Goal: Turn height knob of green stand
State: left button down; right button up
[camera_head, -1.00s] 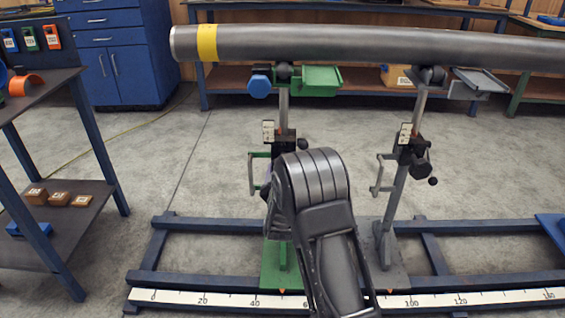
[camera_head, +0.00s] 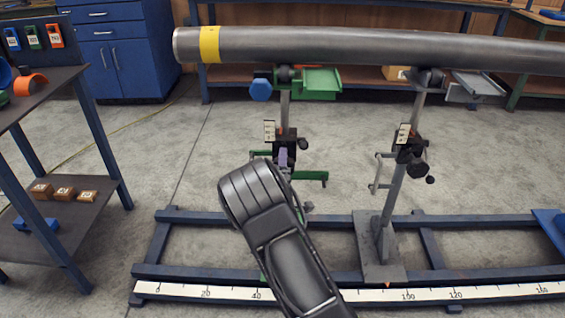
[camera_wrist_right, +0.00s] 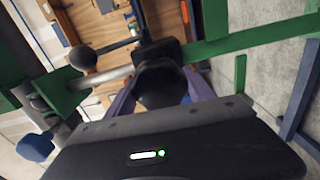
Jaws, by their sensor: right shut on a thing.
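The green stand (camera_head: 320,80) holds up the left part of the pipe. It has a green top bracket, a blue hexagonal knob (camera_head: 261,88) and a black mid-height block with a white scale plate (camera_head: 269,131). A green crank handle (camera_head: 312,176) points right from the block. My right gripper (camera_head: 285,158), with purple fingers, is at this block. In the right wrist view it is shut on a dark rounded knob (camera_wrist_right: 160,85). My right forearm hides the stand's lower post and most of its base. My left gripper is not in view.
The grey pipe (camera_head: 380,48) with a yellow band lies across the top. A grey stand (camera_head: 392,200) stands to the right. Both stands are on a blue rail frame with a ruler (camera_head: 430,295). A blue shelf table (camera_head: 95,140) is at the left. Open floor lies between.

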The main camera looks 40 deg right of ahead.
jog(key=shift+f+n+p, duration=0.1)
jog(key=shift+n+p, duration=0.2)
jog(key=shift+n, duration=1.1)
jog(key=o, duration=1.4)
jog(key=shift+c, duration=0.2)
jog(key=shift+s, duration=0.1)
jog(key=p+v, duration=0.1)
jog(key=v, duration=0.6)
jog(key=shift+s+a, duration=0.25)
